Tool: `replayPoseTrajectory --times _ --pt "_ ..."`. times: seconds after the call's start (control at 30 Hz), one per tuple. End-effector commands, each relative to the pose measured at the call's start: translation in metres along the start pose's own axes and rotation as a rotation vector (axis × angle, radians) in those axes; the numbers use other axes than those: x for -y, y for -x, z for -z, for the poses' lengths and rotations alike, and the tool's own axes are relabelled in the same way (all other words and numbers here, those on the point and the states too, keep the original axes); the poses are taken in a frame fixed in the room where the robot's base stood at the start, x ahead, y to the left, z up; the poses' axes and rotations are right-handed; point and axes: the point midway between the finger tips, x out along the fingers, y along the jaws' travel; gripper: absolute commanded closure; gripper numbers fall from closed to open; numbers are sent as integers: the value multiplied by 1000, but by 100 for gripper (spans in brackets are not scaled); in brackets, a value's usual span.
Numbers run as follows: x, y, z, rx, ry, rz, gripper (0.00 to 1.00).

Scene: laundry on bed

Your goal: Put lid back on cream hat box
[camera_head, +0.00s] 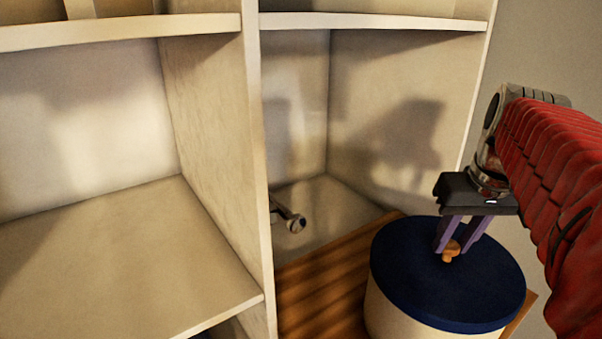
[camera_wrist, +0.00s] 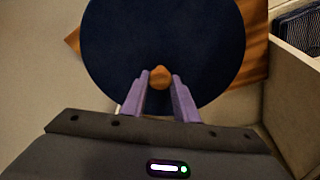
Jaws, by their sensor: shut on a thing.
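The cream hat box (camera_head: 400,318) stands on a wooden slatted surface at the lower right of the head view. The dark blue round lid (camera_head: 408,271) is over the top of the box; I cannot tell whether it is fully seated. The lid also fills the upper middle of the wrist view (camera_wrist: 165,35). A small orange-brown knob (camera_head: 451,251) stands at the lid's centre. My gripper (camera_head: 455,243) comes from above with its purple fingers shut on the knob, which also shows between the fingertips in the wrist view (camera_wrist: 159,77).
The wooden slatted surface (camera_head: 325,290) lies under and left of the box. A cream shelf unit (camera_head: 215,130) with open compartments stands at the left and behind. A metal rod with a round end (camera_head: 293,222) sticks out near the divider. A striped dark blue item (camera_wrist: 298,28) shows at the right in the wrist view.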

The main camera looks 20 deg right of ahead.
Motion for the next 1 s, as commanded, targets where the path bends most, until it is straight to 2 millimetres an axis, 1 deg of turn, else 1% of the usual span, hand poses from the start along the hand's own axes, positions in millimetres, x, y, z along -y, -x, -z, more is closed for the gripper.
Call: replayPoseTrajectory --times 0.03,0.07,0.33,0.5,0.77,1.0 --pt "0 0 0 0 0 0 72" --pt "0 0 0 0 0 0 70" --pt "0 0 0 0 -1 0 51" --pt "0 0 0 0 -1 0 51" --pt "0 0 0 0 -1 0 33" --pt "0 0 0 0 -1 0 32"
